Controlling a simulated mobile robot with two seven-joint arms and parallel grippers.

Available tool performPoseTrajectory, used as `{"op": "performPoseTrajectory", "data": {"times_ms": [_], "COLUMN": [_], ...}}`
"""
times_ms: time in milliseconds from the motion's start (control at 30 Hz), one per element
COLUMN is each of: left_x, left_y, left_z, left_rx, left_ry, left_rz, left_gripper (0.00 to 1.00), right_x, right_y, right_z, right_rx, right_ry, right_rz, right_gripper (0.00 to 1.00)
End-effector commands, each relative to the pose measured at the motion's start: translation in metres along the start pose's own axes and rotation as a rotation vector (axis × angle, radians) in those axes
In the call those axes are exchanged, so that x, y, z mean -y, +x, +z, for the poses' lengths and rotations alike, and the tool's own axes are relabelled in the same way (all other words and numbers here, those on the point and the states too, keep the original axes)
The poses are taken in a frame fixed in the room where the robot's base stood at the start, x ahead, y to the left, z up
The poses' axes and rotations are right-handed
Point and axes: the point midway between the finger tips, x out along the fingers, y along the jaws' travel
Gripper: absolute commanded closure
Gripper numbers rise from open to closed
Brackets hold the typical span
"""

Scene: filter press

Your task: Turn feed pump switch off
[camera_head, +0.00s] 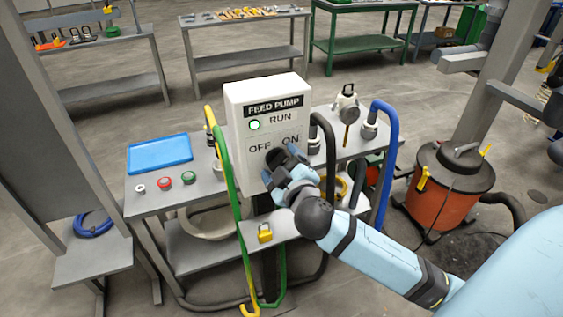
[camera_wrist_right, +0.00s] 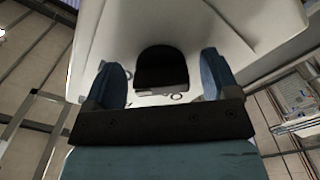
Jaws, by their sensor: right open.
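The white feed pump box (camera_head: 265,94) stands upright in the middle of the head view, labelled FEED PUMP, RUN, OFF and ON. Its round RUN light (camera_head: 254,125) glows pale green. My right gripper (camera_head: 283,160) is at the lower part of the box's front, just below the OFF and ON labels, and hides much of the switch. In the right wrist view the black switch knob (camera_wrist_right: 162,68) shows between the two blue, spread fingers, with gaps on both sides. The knob's exact pointing direction is hard to tell. My left gripper is not in view.
A grey table (camera_head: 140,203) behind and beside the box carries a blue tray (camera_head: 160,153) and several small fittings. Green and yellow hoses (camera_head: 229,180) hang left of the box, a blue hose (camera_head: 389,165) right. An orange vacuum (camera_head: 448,195) stands at the right.

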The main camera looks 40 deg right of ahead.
Motion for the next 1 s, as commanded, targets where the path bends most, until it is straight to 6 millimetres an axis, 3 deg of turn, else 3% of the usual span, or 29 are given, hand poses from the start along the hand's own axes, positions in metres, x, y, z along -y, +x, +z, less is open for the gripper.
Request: {"op": "performPoseTrajectory", "data": {"times_ms": [233,433,767,1000], "left_x": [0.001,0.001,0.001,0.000], "left_y": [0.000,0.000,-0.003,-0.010], "left_z": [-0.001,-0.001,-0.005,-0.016], "left_rx": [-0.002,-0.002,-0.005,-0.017], "left_ry": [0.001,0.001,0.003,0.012], "left_rz": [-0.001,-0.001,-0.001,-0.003], "left_gripper": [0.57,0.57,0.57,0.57], "right_x": [0.000,0.000,-0.001,-0.003], "right_y": [0.000,0.000,0.000,0.000], "right_z": [0.000,0.000,-0.001,-0.002], "right_rx": [0.000,0.000,0.000,0.001], "right_ry": [0.000,0.000,-0.032,-0.160], "right_rz": [0.000,0.000,0.000,-0.001], "right_gripper": [0.21,0.67,0.68,0.68]}}
